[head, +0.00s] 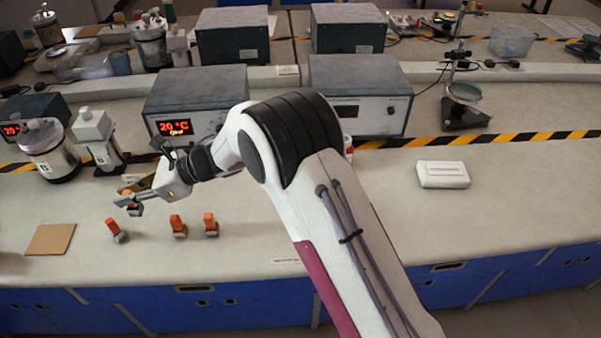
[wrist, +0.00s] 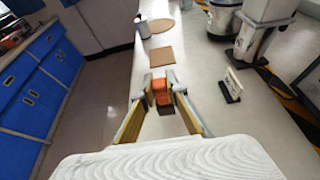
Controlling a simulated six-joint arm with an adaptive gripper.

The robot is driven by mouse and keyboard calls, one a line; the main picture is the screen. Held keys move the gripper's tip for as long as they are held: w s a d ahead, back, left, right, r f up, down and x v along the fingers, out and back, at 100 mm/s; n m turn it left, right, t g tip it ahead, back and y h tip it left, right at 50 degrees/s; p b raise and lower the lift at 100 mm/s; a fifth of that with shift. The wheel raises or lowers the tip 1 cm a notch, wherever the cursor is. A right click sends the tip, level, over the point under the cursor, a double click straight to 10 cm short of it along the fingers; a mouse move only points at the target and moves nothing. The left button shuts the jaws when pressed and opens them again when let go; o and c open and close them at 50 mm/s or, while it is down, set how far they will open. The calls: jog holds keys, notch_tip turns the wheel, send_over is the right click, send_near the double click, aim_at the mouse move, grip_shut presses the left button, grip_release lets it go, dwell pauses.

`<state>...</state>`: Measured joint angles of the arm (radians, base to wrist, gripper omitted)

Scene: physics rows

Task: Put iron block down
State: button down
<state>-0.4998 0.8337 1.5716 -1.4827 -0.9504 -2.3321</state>
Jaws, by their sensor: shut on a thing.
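My gripper (head: 130,203) is above the bench at the left, shut on a small orange-topped block, which I take as the iron block (wrist: 161,91). In the wrist view it sits between the two fingertips; the fingers partly hide it in the head view. Three similar orange-and-grey blocks stand on the bench: a tilted-looking left one (head: 115,229), a middle one (head: 178,226) and a right one (head: 210,225). A brown square pad (head: 50,239) lies flat to the left of my gripper, bare; it also shows ahead in the wrist view (wrist: 161,57).
A heater box with a red 20 °C display (head: 195,100) stands behind my arm. A lidded vessel (head: 48,150) and a white-topped device (head: 97,140) stand at the left back. A white box (head: 443,175) lies at right. The bench's front strip is mostly clear.

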jog(key=w+d+m+t, duration=0.15)
jog(key=w+d, duration=0.35)
jog(key=d, duration=0.5)
jog(key=w+d+m+t+h, duration=0.15)
jog(key=w+d, duration=0.25)
jog(key=d, duration=0.6)
jog(key=w+d+m+t+y, duration=0.15)
jog(key=w+d, duration=0.35)
jog(key=d, duration=0.6)
jog(key=s+d+m+t+h, duration=0.1)
jog(key=d+m+t+h, duration=0.1)
jog(key=d, duration=1.3)
jog(key=s+d+m+t+h, duration=0.1)
jog(key=d+m+t, duration=0.1)
jog(key=d, duration=1.4)
jog(key=shift+s+d+r+t+h, duration=0.25)
jog(key=shift+s+t+h, duration=0.15)
jog(key=shift+t, duration=0.15)
jog(key=shift+f+m, duration=0.15)
jog(key=shift+m, duration=0.1)
notch_tip(320, 180, down, 6)
jog(key=shift+f, duration=0.1)
jog(key=shift+f, duration=1.85)
